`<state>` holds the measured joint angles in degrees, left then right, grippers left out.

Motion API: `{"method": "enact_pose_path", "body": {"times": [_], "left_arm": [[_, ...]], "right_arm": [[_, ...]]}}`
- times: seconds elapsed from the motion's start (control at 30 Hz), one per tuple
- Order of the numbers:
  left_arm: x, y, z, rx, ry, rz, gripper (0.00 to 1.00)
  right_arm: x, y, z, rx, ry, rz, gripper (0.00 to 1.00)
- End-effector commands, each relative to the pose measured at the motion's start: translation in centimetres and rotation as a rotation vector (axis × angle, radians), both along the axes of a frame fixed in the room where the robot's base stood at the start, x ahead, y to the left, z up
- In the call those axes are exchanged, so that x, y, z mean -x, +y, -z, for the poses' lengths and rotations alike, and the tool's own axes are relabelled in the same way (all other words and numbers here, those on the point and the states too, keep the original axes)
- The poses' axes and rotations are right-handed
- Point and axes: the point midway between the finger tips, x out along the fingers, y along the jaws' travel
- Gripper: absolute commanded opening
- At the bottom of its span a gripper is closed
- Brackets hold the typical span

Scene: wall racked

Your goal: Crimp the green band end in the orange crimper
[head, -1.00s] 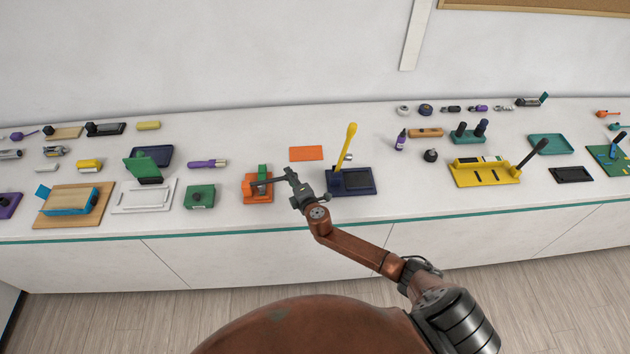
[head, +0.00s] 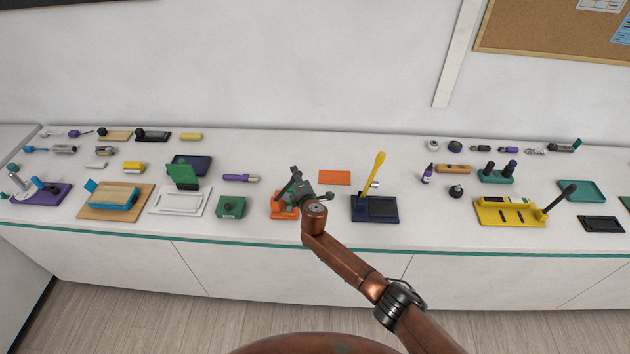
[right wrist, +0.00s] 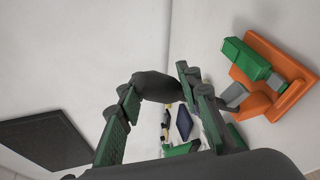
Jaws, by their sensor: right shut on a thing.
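The orange crimper (head: 283,211) stands near the bench's front edge, partly covered by my right gripper (head: 292,183) in the head view. The right wrist view shows the crimper's orange base (right wrist: 297,98) at the upper right, with the green band end (right wrist: 247,58) on it. A dark rounded handle (right wrist: 158,86) lies between the fingers of my right gripper (right wrist: 150,98); it seems to be the crimper's lever, and the gripper is shut on it. In the head view I cannot make out the green piece behind the gripper. My left gripper is not in view.
A green block (head: 231,207) stands to the left of the crimper. A navy press with a yellow lever (head: 374,177) stands close to its right. A flat orange sheet (head: 335,177) lies behind. Bare bench top shows between these things.

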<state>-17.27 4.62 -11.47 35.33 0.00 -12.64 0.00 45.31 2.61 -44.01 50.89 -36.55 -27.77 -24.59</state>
Motion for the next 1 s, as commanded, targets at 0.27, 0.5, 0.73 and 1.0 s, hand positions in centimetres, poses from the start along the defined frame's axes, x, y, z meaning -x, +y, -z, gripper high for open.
{"method": "enact_pose_path", "body": {"times": [0.27, 0.5, 0.73, 1.0], "left_arm": [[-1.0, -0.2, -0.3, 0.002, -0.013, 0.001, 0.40], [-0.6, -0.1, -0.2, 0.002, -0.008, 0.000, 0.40], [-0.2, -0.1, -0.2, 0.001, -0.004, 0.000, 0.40], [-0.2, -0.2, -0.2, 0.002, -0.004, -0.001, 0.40]], "right_arm": [[0.5, 3.4, -0.8, -0.017, -0.001, -0.034, 0.00], [0.6, 3.7, -0.8, -0.018, 0.001, -0.035, 0.00], [0.6, 3.6, -0.6, -0.018, 0.003, -0.034, 0.35], [0.4, 2.9, -0.4, -0.011, 0.004, -0.024, 0.40]]}}
